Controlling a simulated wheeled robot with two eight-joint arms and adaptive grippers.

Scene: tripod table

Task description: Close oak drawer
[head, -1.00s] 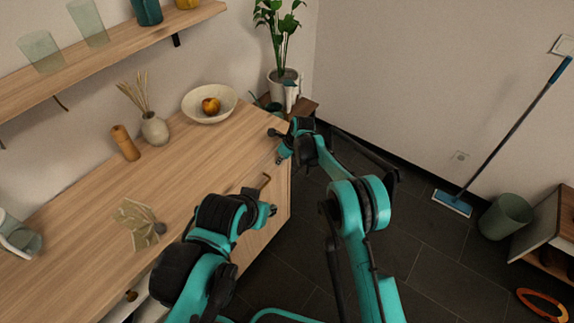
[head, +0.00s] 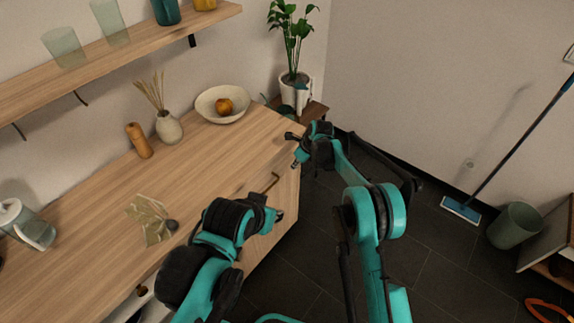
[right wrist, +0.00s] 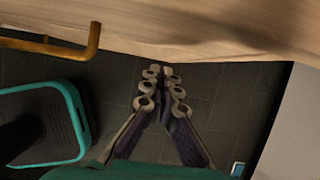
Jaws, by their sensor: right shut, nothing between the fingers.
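The oak drawer is in the front of the wooden cabinet (head: 95,225); its brass handle (head: 268,182) shows at the front edge, and again at upper left in the right wrist view (right wrist: 92,42). How far the drawer stands open I cannot tell. My right gripper (head: 295,150) is by the cabinet's front right corner, beyond the handle; in the right wrist view its fingers (right wrist: 161,75) are together and empty, just below the wood edge and apart from the handle. My left gripper (head: 277,215) is in front of the cabinet, near the handle; its fingers are unclear.
On the cabinet top are a bowl with fruit (head: 222,104), a vase (head: 168,128), a wooden cylinder (head: 139,140), a patterned cloth (head: 150,220) and a glass jug (head: 30,225). A plant (head: 293,60) stands past the right end. Dark floor (head: 420,260) is open at right.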

